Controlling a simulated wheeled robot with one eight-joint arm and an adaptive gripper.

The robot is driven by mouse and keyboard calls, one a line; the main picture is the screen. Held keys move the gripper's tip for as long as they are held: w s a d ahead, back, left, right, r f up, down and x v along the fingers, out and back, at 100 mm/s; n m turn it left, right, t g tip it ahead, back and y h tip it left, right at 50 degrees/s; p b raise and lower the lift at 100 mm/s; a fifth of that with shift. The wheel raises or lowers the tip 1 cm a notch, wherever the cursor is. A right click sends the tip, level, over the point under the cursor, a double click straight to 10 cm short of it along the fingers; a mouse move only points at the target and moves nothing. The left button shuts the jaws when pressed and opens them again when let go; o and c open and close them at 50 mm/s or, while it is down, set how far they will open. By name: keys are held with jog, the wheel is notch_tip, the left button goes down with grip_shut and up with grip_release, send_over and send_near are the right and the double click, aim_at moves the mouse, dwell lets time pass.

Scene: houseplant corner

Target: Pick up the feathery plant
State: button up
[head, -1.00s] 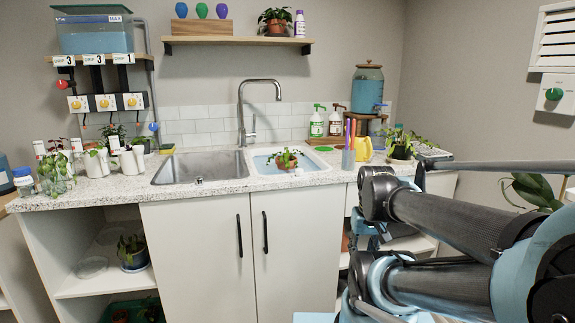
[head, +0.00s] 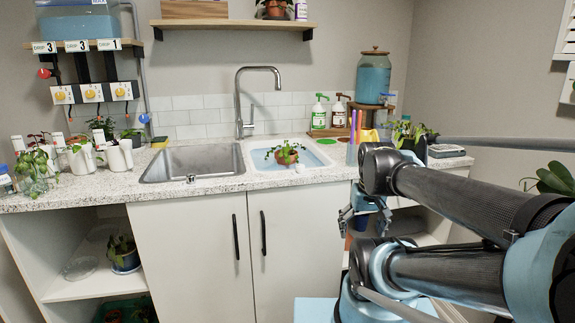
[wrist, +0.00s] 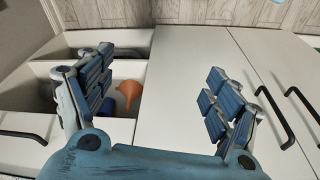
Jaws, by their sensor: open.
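Several plants show in the head view, and I cannot tell for certain which one is the feathery plant. A trailing leafy plant in a terracotta pot (head: 286,156) sits in the pale blue basin (head: 318,160) right of the sink. A bushy green plant (head: 409,132) stands at the counter's right, partly behind my arm. Another potted plant (head: 124,252) stands on the open shelf at lower left. My gripper (head: 360,212) is in front of the cabinet, below the counter edge and apart from these plants. In the wrist view my gripper (wrist: 160,88) is open and empty.
Small plants in white cups (head: 82,158) crowd the counter's left end. Soap bottles (head: 319,115) and a glass dispenser (head: 373,78) stand behind the basin. The steel sink (head: 195,163) is empty. An orange funnel (wrist: 128,93) lies in an open compartment beyond my fingers.

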jog(key=shift+n+t+y, duration=0.3)
jog(key=shift+n+t, duration=0.3)
jog(key=shift+n, duration=0.2)
jog(key=w+a+r, duration=0.3)
jog(key=w+r, duration=0.2)
jog(key=w, duration=0.1)
jog(key=w+a+r, duration=0.3)
jog(key=w+r, duration=0.2)
jog(key=w, duration=0.1)
jog(key=w+a+r, duration=0.2)
jog(key=w+r, duration=0.3)
jog(key=w, duration=0.2)
jog(key=shift+a+r, duration=0.1)
jog(key=shift+a, duration=0.3)
jog(key=w+a+r, duration=0.4)
jog(key=w+a, duration=0.2)
jog(key=w, duration=0.2)
jog(key=n, duration=0.1)
send_near(287, 155)
jog(key=shift+t+y, duration=0.3)
jog(key=x, duration=0.7)
jog(key=shift+s+d+f, duration=0.1)
jog(key=shift+d+f, duration=0.05)
jog(key=shift+f, duration=0.15)
jog(key=shift+s+x, duration=0.2)
jog(key=shift+x, duration=1.2)
jog(key=shift+s+x, duration=0.15)
jog(key=shift+x, duration=1.25)
jog(key=shift+f, duration=0.1)
jog(key=c, duration=1.5)
